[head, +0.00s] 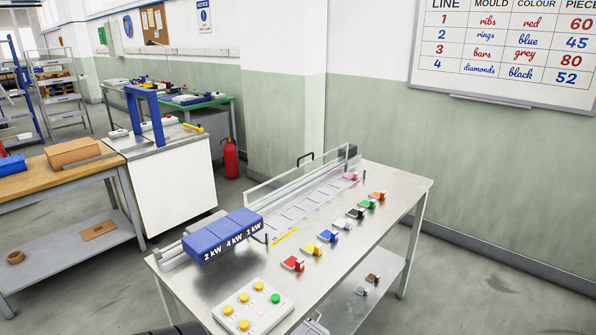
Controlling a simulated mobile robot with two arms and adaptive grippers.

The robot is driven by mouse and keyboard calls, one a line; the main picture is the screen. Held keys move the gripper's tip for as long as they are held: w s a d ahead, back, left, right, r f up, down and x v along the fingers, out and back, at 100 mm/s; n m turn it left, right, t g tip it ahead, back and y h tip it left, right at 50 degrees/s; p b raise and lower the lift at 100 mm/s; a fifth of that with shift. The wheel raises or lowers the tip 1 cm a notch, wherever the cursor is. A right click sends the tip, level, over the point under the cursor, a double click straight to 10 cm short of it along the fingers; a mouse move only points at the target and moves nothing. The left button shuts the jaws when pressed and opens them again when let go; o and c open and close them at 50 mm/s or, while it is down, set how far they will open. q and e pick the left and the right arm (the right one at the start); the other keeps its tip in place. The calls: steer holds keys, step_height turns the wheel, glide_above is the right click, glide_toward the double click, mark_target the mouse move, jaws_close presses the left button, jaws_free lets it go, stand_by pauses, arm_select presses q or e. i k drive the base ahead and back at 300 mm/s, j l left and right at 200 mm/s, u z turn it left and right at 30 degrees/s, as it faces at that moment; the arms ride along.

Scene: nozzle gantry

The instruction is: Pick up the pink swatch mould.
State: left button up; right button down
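A small pink thing (352,176), which looks like the pink swatch mould, lies at the far end of the metal table (395,190). It is beside the far end of the clear guard (295,181) and close to the row of pale plates. It is small in the picture, so its exact shape and whether it sits on a plate cannot be told. Neither of my grippers can be made out.
Red (293,264), yellow (312,248), blue (328,236), black, green and orange (377,196) moulds line the table's right side. Blue heater blocks (222,236) stand at the near left, with a button panel (252,307) in front. A wall board (505,48) hangs behind.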

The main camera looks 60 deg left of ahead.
mark_target(349, 176)
steer(key=k+j, duration=0.1)
steer(key=j, duration=0.55)
steer(key=k+j, duration=0.1)
steer(key=j, duration=0.5)
steer(key=k+j, duration=0.1)
steer(key=j, duration=1.2)
steer(key=k+j, duration=0.15)
steer(key=j, duration=0.5)
steer(key=k+j, duration=0.1)
steer(key=j, duration=0.5)
steer(key=k+j, duration=0.1)
steer(key=j, duration=0.55)
steer(key=k+j, duration=0.1)
steer(key=j, duration=0.55)
